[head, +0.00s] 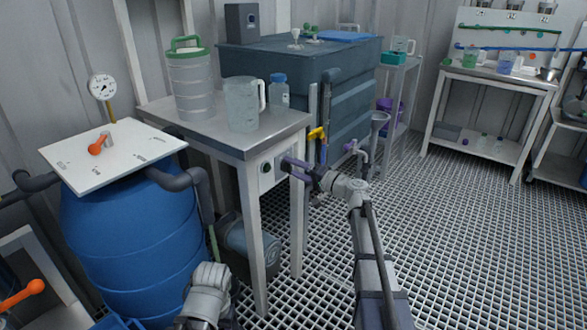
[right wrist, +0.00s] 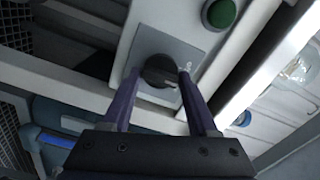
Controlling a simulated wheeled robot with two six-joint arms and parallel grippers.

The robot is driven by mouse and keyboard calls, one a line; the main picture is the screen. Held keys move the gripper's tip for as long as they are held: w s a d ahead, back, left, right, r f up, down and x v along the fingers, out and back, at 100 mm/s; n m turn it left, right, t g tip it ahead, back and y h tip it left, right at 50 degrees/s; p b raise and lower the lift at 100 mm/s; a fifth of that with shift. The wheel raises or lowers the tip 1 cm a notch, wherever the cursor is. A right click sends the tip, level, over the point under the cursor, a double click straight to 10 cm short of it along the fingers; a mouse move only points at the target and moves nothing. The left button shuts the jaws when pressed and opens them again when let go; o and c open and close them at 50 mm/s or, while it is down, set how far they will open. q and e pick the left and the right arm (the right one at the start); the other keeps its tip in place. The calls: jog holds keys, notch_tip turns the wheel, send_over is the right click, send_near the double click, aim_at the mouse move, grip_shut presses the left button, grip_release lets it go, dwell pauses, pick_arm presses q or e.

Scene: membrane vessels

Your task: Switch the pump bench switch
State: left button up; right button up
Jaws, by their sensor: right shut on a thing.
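The pump bench (head: 240,138) is a metal-topped table on white legs. On its front apron is a grey plate (right wrist: 192,58) with a round black switch knob (right wrist: 160,70), which shows a pale pointer line. My right gripper (head: 287,165) reaches the apron from the right. In the right wrist view its two purple fingers (right wrist: 158,88) stand on either side of the knob, shut on it. In the head view the fingers hide most of the knob. My left arm shows at the bottom, but its gripper is out of view.
A green button (right wrist: 222,12) sits beside the switch plate. A lidded canister (head: 191,85), a clear jug (head: 241,105) and a blue-capped bottle (head: 279,93) stand on the bench. A blue barrel (head: 130,235) is at left, a large tank (head: 350,100) behind. The grated floor at right is clear.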

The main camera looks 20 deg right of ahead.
jog(key=m, duration=0.6)
jog(key=shift+f, duration=0.1)
jog(key=shift+m, duration=0.4)
dwell(0.3)
jog(key=o, duration=1.3)
jog(key=shift+o, duration=0.2)
jog(key=v, duration=0.8)
jog(key=shift+a, duration=0.1)
